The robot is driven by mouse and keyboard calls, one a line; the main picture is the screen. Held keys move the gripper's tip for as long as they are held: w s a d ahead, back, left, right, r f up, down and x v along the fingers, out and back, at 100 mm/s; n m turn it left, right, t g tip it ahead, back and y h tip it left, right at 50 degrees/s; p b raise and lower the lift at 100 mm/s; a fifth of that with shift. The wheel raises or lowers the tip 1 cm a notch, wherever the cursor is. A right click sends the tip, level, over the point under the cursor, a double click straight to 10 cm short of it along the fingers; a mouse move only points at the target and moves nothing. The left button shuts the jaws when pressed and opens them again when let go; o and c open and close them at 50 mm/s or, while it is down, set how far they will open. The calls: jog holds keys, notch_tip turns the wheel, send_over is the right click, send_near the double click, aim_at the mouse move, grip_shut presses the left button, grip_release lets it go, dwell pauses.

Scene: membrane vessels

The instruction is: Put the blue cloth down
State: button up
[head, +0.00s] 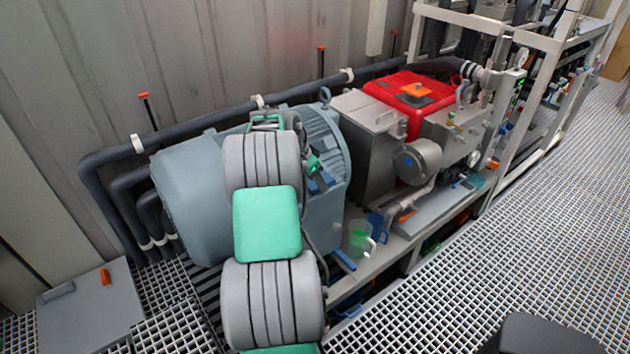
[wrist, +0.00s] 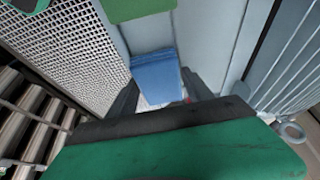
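The blue cloth (wrist: 155,76) shows in the wrist view as a folded blue block. It fills the space between the two dark fingers of my gripper (wrist: 158,88), which meet its sides. My gripper is shut on it. In the head view my gripper (head: 319,176) is at the end of my grey and green arm, in front of the large blue-grey motor. Small blue patches show there, but the arm and gripper partly hide them, and I cannot tell cloth from finger.
The blue-grey motor (head: 190,190) stands close behind my arm. A grey machine with a red top (head: 385,92) is to its right. A clear green-tinted jug (head: 358,238) and a blue item (head: 376,224) stand on the ledge. Grated floor (head: 470,270) is open at right.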

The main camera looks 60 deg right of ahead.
jog(key=o, duration=0.3)
jog(key=shift+s+a+f, duration=0.15)
jog(key=shift+a+f, duration=0.05)
jog(key=shift+f, duration=0.3)
jog(key=shift+s+a+f, duration=0.15)
jog(key=shift+a+f, duration=0.05)
jog(key=shift+f, duration=0.25)
jog(key=shift+o, duration=0.2)
jog(key=shift+r, duration=0.25)
jog(key=d+v, duration=0.1)
jog(key=v, duration=1.1)
jog(key=w+a+r+n+t, duration=0.1)
jog(key=w+a+r+n, duration=0.15)
jog(key=w+a, duration=0.35)
jog(key=w+a+r+n+t, duration=0.15)
jog(key=w+a+n, duration=0.25)
jog(key=a, duration=0.5)
jog(key=s+a+n+t+y, duration=0.1)
jog(key=a+n+t+y, duration=0.2)
jog(key=a+n, duration=1.65)
jog(key=s+a+f+m, duration=0.1)
jog(key=s+a+f, duration=0.1)
jog(key=a, duration=0.6)
jog(key=s+a+f+m+y, duration=0.1)
jog(key=s+a+f, duration=0.1)
jog(key=a, duration=0.7)
jog(key=shift+s+p, duration=0.35)
jog(key=shift+s, duration=0.35)
